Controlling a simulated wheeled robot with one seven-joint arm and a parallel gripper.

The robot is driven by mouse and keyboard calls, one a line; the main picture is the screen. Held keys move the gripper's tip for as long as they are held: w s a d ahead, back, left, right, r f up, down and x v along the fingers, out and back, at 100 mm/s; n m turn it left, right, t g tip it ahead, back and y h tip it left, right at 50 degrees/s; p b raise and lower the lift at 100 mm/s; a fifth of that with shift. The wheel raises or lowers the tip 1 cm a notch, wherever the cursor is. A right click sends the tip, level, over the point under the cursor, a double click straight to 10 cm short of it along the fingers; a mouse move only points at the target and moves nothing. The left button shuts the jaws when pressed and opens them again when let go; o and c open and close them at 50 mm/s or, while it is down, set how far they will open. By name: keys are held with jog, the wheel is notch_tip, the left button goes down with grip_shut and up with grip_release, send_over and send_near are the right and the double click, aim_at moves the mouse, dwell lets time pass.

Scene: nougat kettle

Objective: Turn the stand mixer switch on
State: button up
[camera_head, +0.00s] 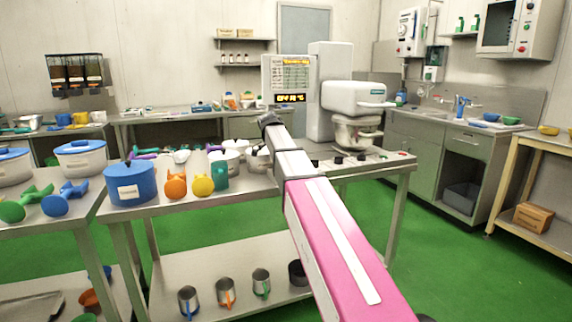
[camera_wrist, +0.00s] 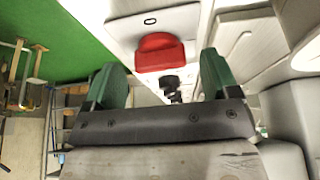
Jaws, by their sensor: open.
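The white stand mixer (camera_head: 355,97) stands on the back part of the middle table, with a metal bowl (camera_head: 357,132) under its head. A red switch (camera_wrist: 160,54) on a pale panel shows in the wrist view, just beyond and between my fingertips. Black knobs (camera_wrist: 171,84) lie in a row below it in that view. My gripper (camera_wrist: 162,72) is open, with a green finger on either side and nothing visibly held. A gap seems to show between the fingers and the switch; contact cannot be told. In the head view my arm's end hides my gripper.
A blue pot (camera_head: 130,184), an orange item (camera_head: 176,186) and a yellow item (camera_head: 203,185) stand left of my arm. A display screen (camera_head: 289,80) rises behind it. Green floor (camera_head: 440,240) is clear on the right.

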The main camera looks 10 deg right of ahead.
jog(key=v, duration=0.9)
jog(key=shift+r, duration=0.25)
jog(key=shift+s+a, duration=0.1)
jog(key=shift+s, duration=0.05)
